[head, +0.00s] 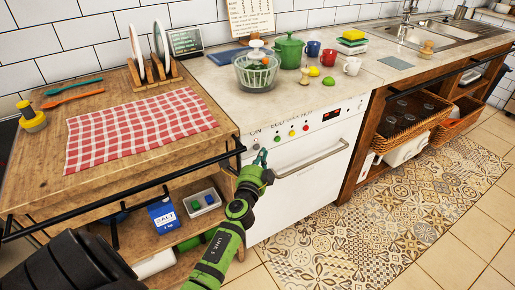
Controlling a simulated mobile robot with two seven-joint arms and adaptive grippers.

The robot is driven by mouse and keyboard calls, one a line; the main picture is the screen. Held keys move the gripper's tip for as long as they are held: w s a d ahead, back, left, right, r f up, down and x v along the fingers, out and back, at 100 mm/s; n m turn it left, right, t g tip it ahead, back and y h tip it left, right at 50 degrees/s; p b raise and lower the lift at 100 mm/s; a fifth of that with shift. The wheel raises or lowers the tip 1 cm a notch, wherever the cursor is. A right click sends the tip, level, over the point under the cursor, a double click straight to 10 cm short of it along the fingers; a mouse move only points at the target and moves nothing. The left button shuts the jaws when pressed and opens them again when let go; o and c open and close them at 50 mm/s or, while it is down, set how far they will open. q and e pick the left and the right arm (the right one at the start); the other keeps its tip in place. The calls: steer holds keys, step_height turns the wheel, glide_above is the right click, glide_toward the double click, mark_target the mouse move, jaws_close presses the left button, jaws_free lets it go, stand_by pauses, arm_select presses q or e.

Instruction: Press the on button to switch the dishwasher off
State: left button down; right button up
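The white dishwasher (303,182) stands under the counter, with its door shut and a handle (312,160) across the front. Its control panel has an "ON" label at the left end, a grey-green button (256,146) below it, a row of small coloured knobs (291,133) and a lit red display (331,115). My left gripper (262,156) is at the panel's left end, with its teal fingertips just below the button. I cannot tell whether they touch it. The fingers look close together, but their gap is too small to judge. My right gripper is not in view.
A wooden counter (110,98) with a checked cloth (138,128) and a front rail stands to the left. An open shelf below holds a salt box (163,217). A colander (256,72) and green pot (289,52) stand above the dishwasher. The patterned floor (345,235) is clear.

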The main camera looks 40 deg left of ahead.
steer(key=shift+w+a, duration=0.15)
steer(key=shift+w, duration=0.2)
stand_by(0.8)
arm_select(q)
steer(key=shift+w+a, duration=0.1)
steer(key=shift+a, duration=0.05)
steer(key=shift+w+a, duration=0.1)
steer(key=shift+a, duration=0.2)
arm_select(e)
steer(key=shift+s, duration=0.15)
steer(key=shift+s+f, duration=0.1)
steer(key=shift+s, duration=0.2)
